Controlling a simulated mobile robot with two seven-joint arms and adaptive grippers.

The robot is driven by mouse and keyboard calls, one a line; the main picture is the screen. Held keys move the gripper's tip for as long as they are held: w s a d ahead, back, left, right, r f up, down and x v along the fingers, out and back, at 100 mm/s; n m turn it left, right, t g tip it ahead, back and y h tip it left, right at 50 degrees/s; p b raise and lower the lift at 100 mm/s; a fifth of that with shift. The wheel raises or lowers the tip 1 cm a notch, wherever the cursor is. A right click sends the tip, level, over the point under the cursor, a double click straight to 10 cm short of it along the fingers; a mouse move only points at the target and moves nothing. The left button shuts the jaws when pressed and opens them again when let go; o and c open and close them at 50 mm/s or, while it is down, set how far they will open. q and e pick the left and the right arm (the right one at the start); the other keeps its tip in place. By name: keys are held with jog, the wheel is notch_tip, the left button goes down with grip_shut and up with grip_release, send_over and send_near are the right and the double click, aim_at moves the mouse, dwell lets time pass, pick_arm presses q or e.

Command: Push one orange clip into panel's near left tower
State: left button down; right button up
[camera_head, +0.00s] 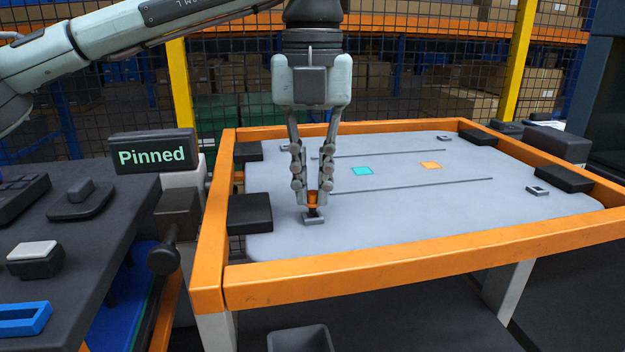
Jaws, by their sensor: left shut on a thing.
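My left gripper (312,188) points straight down over the near left part of the grey panel (400,228). Its fingers are shut on a small orange clip (313,198). The clip sits directly over the panel's near left tower (314,219), with a dark part between the orange body and the tower's grey base. I cannot tell how deep the clip is in the tower. The fingers hide the clip's sides. Other towers show at the near right (538,190) and far right (444,138). My right gripper is not in view.
An orange frame (420,260) surrounds the panel, with black blocks (250,213) along its edges. A sign reading "Pinned" (153,153) stands left of it. A dark bench (75,240) holds a blue tray (24,319). The panel's middle is clear, bearing flat teal and orange squares.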

pick_arm(q)
jog(key=shift+f+b, duration=0.7)
jog(key=shift+f, duration=0.25)
dwell(0.6)
dwell(0.4)
jog(key=c, duration=1.5)
grip_release()
jog(key=shift+r, duration=0.1)
notch_tip(320, 180, up, 12)
